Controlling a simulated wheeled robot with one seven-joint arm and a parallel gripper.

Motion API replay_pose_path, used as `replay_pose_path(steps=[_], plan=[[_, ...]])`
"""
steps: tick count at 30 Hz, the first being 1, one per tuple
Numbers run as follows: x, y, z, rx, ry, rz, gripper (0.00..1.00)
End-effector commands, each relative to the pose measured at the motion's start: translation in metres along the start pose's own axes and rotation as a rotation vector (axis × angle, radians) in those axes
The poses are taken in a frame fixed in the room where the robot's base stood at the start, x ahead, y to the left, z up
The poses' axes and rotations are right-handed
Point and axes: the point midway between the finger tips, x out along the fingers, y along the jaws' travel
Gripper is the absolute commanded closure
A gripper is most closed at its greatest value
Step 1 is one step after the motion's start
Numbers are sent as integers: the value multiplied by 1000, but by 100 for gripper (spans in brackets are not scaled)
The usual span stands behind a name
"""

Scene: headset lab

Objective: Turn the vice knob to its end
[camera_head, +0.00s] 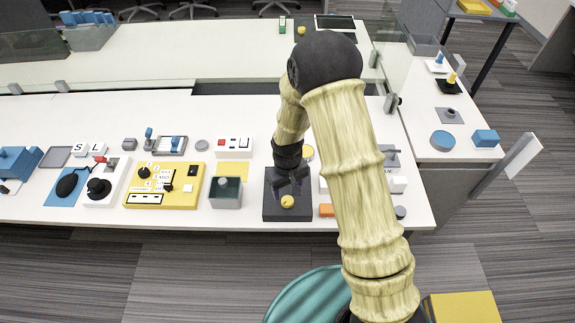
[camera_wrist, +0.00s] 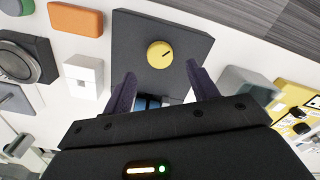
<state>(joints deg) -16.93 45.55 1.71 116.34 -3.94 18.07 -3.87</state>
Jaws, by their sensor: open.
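A round yellow knob (camera_wrist: 160,54) with a dark pointer line sits on a dark grey block (camera_wrist: 135,28) in the wrist view. The same knob (camera_head: 287,201) shows near the front edge of the table in the head view. My gripper (camera_wrist: 160,76) is open, its two dark fingers apart over the block on the knob's near side in the wrist view. Nothing is between the fingertips. A small blue part (camera_wrist: 150,101) shows between the fingers, partly hidden by the gripper body. In the head view my gripper (camera_head: 289,182) points down over the block; contact cannot be told.
A grey box with a dark green top (camera_head: 226,192) and a yellow panel (camera_head: 165,185) stand left of the block. An orange block (camera_wrist: 75,19) and a white switch (camera_wrist: 84,75) lie close on the other side. A blue-handled grey device (camera_head: 165,144) stands farther back.

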Motion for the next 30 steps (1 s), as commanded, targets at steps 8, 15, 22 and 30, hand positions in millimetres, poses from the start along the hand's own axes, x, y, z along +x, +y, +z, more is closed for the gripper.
replay_pose_path(steps=[8, 15, 22, 30], plan=[[-52, 1, -1, 1, 6, 1, 42], [-98, 0, -1, 1, 5, 1, 42], [-121, 0, 0, 1, 2, 0, 42], [-122, 0, 0, 1, 0, 0, 42]])
